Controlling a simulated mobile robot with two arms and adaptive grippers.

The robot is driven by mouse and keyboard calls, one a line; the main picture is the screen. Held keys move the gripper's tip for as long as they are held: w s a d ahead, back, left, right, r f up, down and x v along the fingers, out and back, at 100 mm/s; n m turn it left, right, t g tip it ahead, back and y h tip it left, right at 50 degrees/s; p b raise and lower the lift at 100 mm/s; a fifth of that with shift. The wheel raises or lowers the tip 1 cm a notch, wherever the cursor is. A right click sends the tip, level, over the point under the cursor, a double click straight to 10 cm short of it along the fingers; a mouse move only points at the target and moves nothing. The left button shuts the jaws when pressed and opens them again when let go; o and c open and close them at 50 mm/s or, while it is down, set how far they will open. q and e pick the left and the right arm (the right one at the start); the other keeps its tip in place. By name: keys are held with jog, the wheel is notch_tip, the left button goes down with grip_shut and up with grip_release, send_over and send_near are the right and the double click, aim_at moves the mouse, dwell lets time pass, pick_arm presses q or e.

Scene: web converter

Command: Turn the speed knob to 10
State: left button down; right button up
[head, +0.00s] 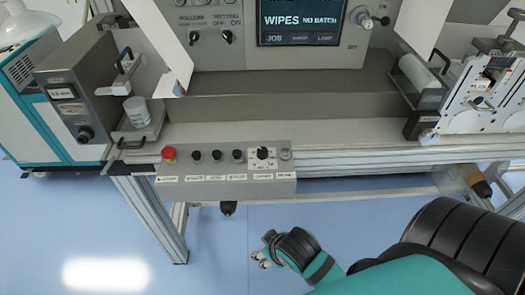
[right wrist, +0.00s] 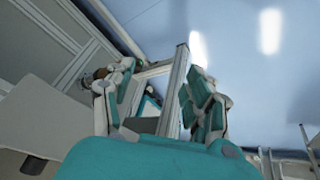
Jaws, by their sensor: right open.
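A grey control box (head: 225,165) is mounted on the front rail of the machine. A black knob with a pale dial plate (head: 263,153) sits near its right end and looks like the speed knob; its label and setting are too small to read. My right gripper (head: 264,258) is below the box, in front of the machine, apart from the knob. In the right wrist view its two teal and grey fingers (right wrist: 160,88) are spread with nothing held between them. My left gripper is not in view.
The box also carries a red emergency button (head: 169,153), several black buttons (head: 217,155) and a small light button (head: 286,154). A metal frame leg (head: 150,210) stands at left. A screen (head: 300,22) reads "WIPES NO BATCH". Blue floor around my gripper is clear.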

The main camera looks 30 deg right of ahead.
jog(key=w+a+r+n+t+y, duration=0.3)
jog(key=w+r+t, duration=0.4)
jog(key=w+r, duration=0.55)
jog(key=w+a+r+n+t, duration=0.3)
jog(key=w+r+t, duration=0.5)
jog(key=r, duration=0.8)
jog(key=a+r+n+g+y, duration=0.1)
jog(key=a+r+n+y, duration=0.5)
jog(key=r+n+y, duration=0.35)
jog(key=a+r+n+g+y, duration=0.1)
jog(key=a+n+g+y, duration=0.3)
jog(key=n+y, duration=0.3)
jog(key=n+g+h, duration=1.4)
jog(key=g+h, duration=0.1)
jog(key=h, duration=0.4)
send_over(262, 150)
notch_tip(262, 150, down, 9)
notch_tip(262, 150, down, 16)
jog(key=p, duration=0.3)
jog(key=shift+f, duration=0.25)
